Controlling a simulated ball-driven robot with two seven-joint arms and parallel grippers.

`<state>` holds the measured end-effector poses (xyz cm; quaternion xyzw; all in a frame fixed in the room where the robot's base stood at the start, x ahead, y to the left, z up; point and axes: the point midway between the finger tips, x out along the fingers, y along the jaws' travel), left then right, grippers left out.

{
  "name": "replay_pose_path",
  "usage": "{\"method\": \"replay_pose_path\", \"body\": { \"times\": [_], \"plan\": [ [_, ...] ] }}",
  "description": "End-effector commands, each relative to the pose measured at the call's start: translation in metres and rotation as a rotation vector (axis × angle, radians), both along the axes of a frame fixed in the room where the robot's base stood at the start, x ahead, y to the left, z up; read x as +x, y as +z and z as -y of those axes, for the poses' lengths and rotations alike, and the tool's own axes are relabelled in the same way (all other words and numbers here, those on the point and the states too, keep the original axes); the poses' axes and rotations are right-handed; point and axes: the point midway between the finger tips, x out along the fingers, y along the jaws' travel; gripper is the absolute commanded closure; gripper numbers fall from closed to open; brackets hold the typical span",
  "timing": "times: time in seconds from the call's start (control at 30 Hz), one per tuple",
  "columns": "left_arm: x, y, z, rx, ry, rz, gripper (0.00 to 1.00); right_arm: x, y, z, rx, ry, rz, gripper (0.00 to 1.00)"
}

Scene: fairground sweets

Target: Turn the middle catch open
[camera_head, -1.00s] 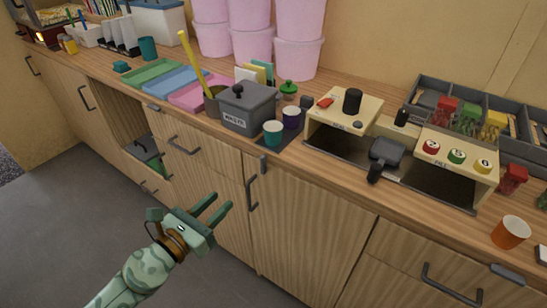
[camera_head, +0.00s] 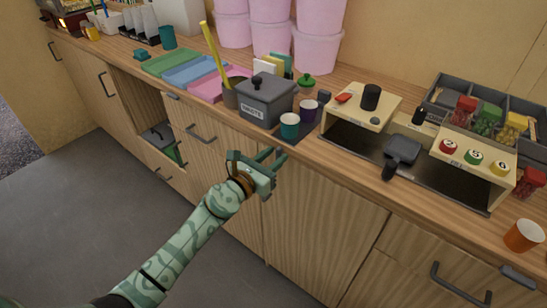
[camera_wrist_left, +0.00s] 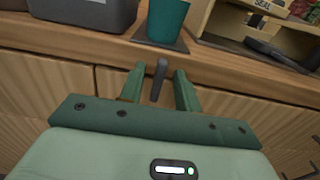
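The middle catch (camera_wrist_left: 158,80) is a dark grey bar at the counter's front edge. In the left wrist view it stands nearly upright between the two fingers of my left gripper (camera_wrist_left: 160,70), with a gap showing on each side. In the head view my left gripper (camera_head: 275,156) is at the counter edge, below the teal cup, and hides the catch. My left gripper is open. My right gripper is not in view.
A teal cup (camera_head: 289,126) stands on a dark mat just above the gripper, beside a grey lidded pot (camera_head: 266,101). Other catches, at left (camera_head: 170,95) and right (camera_head: 517,277), lie flat along the counter edge. Floor in front is clear.

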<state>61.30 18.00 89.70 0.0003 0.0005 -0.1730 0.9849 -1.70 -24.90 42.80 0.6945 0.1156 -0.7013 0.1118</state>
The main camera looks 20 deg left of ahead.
Motion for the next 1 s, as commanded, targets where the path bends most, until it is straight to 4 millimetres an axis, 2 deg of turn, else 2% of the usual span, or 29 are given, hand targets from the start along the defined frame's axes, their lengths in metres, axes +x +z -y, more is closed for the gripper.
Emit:
{"method": "replay_pose_path", "body": {
  "times": [0.27, 0.4, 0.77, 1.0],
  "plan": [
    [0.0018, 0.0008, 0.0008, 0.000, 0.000, 0.001, 0.67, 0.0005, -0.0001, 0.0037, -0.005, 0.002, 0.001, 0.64],
    [0.0017, 0.0007, 0.0006, 0.000, 0.000, 0.001, 1.00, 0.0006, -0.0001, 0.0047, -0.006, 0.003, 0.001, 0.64],
    [0.0015, 0.0009, 0.0005, -0.026, 0.000, -0.008, 1.00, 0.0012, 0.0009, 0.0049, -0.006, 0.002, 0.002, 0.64],
    [0.0014, 0.0011, 0.0009, -0.137, 0.000, -0.050, 1.00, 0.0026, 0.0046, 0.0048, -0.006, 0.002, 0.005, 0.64]
  ]
}}
